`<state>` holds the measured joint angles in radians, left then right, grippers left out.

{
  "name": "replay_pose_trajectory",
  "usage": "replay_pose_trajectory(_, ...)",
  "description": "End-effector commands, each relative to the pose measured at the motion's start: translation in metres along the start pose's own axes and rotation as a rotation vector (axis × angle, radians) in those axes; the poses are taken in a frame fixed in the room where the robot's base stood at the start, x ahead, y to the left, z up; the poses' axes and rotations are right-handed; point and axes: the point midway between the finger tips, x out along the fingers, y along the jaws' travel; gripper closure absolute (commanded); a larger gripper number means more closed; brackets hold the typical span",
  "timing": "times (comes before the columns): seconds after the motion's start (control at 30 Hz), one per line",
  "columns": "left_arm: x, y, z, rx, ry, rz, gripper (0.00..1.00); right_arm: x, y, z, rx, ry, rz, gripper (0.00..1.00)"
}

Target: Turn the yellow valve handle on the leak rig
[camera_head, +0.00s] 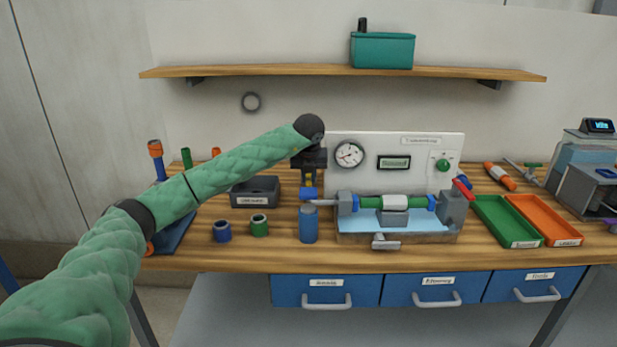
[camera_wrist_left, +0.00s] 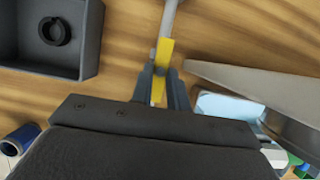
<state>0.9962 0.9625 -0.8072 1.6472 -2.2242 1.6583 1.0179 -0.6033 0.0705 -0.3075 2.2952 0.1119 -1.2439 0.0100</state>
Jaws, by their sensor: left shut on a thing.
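The leak rig (camera_head: 347,238) stands at the middle of the bench, with a green pipe (camera_head: 371,202) across it above a light blue tray. The yellow valve handle (camera_head: 309,181) is at the rig's left end, mostly hidden by my left gripper (camera_head: 309,174). In the left wrist view the yellow handle (camera_wrist_left: 164,52) runs between the two fingers of the gripper (camera_wrist_left: 160,80). The fingers are shut on it. A grey rod continues past the handle's far end. My right gripper is in neither view.
A blue cylinder (camera_head: 308,226) stands just below the handle. A panel with a gauge (camera_head: 349,154) rises behind. Green (camera_head: 484,210) and orange (camera_head: 569,234) trays lie right.

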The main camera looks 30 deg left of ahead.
Motion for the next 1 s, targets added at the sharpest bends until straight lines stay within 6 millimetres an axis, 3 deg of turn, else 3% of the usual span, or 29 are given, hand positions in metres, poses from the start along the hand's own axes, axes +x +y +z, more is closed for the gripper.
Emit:
replay_pose_trajectory(0.23,0.001,0.0,-0.001,0.0,0.001,0.001,1.0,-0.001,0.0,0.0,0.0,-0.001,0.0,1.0)
replay_pose_trajectory(0.27,0.001,0.0,-0.001,0.0,0.001,0.001,0.8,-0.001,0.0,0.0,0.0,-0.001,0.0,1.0)
replay_pose_trajectory(0.37,0.001,0.0,0.0,0.0,0.001,0.001,0.62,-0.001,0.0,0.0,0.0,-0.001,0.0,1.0)
replay_pose_trajectory(0.73,-0.005,0.0,0.0,0.001,0.0,-0.001,0.62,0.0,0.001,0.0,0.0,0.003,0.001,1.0)
replay_pose_trajectory(1.0,-0.043,0.0,0.0,0.001,-0.002,-0.002,0.62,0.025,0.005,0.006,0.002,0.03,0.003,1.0)
